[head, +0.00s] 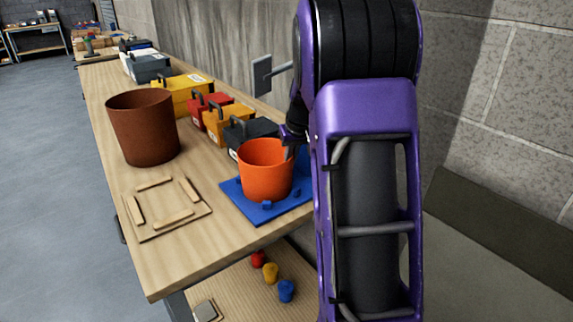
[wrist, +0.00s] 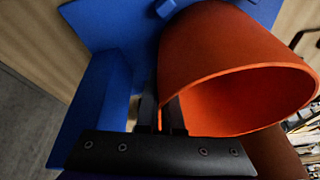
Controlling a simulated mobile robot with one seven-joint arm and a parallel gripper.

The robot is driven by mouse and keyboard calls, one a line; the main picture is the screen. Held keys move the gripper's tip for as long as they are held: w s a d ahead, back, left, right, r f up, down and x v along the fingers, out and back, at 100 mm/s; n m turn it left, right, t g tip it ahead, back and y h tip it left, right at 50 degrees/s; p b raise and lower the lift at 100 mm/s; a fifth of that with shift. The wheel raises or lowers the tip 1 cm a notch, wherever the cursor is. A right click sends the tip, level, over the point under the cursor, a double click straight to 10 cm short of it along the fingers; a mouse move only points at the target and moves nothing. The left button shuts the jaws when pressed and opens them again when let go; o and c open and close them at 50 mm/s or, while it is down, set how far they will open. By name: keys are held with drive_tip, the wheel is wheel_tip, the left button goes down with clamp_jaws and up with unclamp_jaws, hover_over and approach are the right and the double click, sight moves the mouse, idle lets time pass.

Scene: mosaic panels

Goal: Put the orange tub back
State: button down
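The orange tub (head: 264,172) is upright, open at the top, over a blue board (head: 247,208) with small blue blocks on it. I cannot tell whether its base touches the board. My gripper (head: 290,152) reaches down at the tub's right rim. In the wrist view, the fingers (wrist: 162,115) are close together at the rim of the orange tub (wrist: 200,65), one inside and one outside, with the wall between them. The blue board (wrist: 95,25) shows behind. My arm hides the board's right side.
A wooden square with raised slats (head: 168,207) lies left of the board. A brown tub (head: 145,128) stands behind it. Yellow (head: 183,92), red (head: 205,108) and dark (head: 250,135) toolboxes line the wall. Small coloured pieces (head: 271,273) lie on the lower shelf.

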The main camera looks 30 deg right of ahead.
drive_tip(key=shift+d+r, duration=0.1)
drive_tip(key=c, duration=1.1)
unclamp_jaws()
drive_tip(key=shift+r, duration=0.1)
drive_tip(key=p+v, duration=0.1)
drive_tip(key=v, duration=1)
drive_tip(key=shift+s+r, duration=0.2)
drive_tip(key=shift+r, duration=0.15)
